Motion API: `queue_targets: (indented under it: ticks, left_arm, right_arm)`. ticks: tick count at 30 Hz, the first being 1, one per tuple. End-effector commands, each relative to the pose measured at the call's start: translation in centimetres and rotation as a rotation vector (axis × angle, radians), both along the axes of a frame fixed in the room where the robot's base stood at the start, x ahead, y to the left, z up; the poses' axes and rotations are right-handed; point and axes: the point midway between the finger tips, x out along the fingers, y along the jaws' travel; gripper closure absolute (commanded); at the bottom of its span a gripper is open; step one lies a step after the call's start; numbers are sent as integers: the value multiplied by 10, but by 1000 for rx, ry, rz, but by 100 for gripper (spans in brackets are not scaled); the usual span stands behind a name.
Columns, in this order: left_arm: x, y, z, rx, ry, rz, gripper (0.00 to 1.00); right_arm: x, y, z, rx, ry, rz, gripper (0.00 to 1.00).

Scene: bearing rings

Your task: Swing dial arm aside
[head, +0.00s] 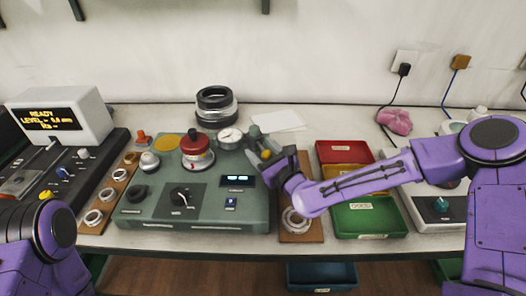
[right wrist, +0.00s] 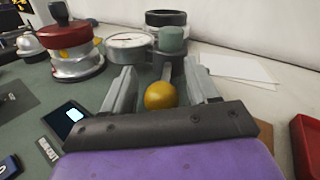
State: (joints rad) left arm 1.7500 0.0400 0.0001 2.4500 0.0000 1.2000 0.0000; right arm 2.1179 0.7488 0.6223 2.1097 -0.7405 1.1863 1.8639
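The dial gauge (head: 230,138) has a round white face and sits at the back right of the grey-green machine (head: 150,211). It also shows in the right wrist view (right wrist: 128,42), beside a post with a grey-green cap (right wrist: 172,39). A dark arm runs from the post toward me and ends in a yellow ball knob (right wrist: 165,96). My right gripper (right wrist: 164,82) is open, with one finger on each side of the knob and visible gaps. In the head view, my right gripper (head: 272,160) partly hides the knob. My left gripper is outside the view; only its arm shows.
A red-topped chuck (head: 196,148) stands left of the gauge. Black and silver rings (head: 216,103) are stacked behind. Red (head: 344,150) and green (head: 368,218) trays lie to the right. White paper (head: 279,122) lies behind, with bare bench around it.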

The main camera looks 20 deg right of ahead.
Motion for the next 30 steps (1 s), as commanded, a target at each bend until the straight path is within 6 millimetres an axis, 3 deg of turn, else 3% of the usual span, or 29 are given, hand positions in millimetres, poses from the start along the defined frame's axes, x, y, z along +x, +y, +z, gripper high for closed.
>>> queue_targets:
  ticks: [8,11,21,30]
  left_arm:
    - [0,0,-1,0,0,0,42]
    - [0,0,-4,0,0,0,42]
    - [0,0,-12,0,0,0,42]
    - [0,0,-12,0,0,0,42]
  right_arm:
    - [-3,-2,-1,0,2,-1,42]
    - [-15,-6,-2,2,1,-2,42]
    - [-87,-29,-1,4,2,-3,42]
    - [-101,-32,0,-1,0,0,42]
